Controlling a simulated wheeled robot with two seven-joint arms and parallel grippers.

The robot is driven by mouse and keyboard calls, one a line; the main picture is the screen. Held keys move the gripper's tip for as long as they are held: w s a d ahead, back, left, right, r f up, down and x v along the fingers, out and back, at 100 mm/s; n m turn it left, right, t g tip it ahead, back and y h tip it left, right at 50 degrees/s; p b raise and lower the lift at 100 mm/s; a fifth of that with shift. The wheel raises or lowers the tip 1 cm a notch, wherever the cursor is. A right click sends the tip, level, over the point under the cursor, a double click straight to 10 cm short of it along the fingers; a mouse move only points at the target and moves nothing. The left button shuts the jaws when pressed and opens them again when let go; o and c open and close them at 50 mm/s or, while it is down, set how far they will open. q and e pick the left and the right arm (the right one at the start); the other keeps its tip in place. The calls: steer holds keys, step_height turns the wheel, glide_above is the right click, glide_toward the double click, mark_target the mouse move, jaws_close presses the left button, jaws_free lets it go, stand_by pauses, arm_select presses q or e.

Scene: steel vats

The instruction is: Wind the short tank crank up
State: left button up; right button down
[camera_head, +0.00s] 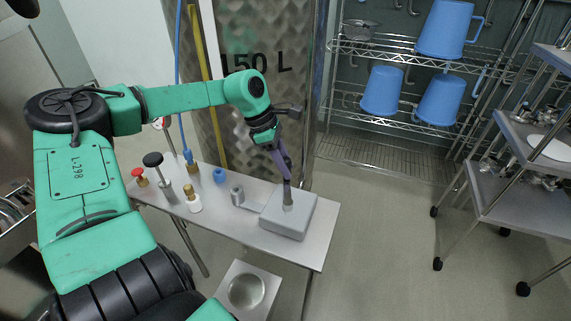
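A grey box (286,220) stands on the narrow steel table, with a short grey upright post (288,199) on its top. A flat link with a grey cylinder (237,195) sits at the box's left side; I cannot tell which of these parts is the crank's handle. My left gripper (286,172) points down over the box, its purple fingers close together at the top of the post. I cannot tell whether they grip it. My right gripper is not in view.
The steel table (319,236) also holds a red knob (138,172), a black-topped valve (153,160), a brass-topped fitting (192,200) and a blue cap (219,176). A large vat marked 150 L (235,120) stands behind. A wheeled cart (515,200) is at right; floor between is clear.

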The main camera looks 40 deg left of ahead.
arm_select(q)
jaws_close()
stand_by(1.1)
